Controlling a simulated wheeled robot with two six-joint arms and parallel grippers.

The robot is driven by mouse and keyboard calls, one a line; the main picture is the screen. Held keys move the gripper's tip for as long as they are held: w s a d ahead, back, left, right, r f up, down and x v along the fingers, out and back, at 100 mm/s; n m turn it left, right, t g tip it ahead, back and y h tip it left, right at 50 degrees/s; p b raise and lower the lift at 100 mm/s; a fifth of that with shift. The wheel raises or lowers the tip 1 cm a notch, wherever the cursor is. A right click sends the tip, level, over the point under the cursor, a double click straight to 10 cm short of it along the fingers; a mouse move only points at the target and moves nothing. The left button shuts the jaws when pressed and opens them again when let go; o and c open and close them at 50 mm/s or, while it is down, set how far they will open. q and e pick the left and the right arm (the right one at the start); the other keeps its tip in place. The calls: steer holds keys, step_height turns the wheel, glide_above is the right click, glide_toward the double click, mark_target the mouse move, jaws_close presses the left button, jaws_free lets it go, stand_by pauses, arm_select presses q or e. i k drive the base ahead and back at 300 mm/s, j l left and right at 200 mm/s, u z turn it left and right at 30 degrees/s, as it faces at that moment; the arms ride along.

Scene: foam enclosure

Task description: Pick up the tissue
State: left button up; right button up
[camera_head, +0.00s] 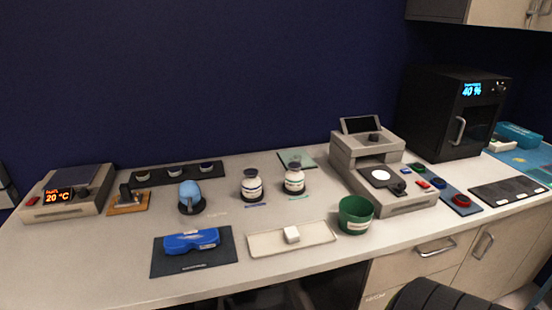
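A small white block (291,234), which looks like the tissue, sits on a shallow cream tray (262,245) at the front middle of the counter. Neither of my grippers is in view, so nothing shows near the tray or touching the block.
A green cup (355,215) stands just right of the tray. A blue case (192,240) lies on a dark mat (166,267) to its left. Two white jars (251,186) stand behind. A grey instrument (402,203) and black oven (423,117) stand right. The counter's front edge is clear.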

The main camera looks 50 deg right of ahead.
mark_target(292, 236)
steer(key=z, duration=0.4)
steer(key=l+z, duration=0.1)
steer(key=z, duration=0.25)
steer(key=i+z, duration=0.1)
steer(key=z, duration=0.7)
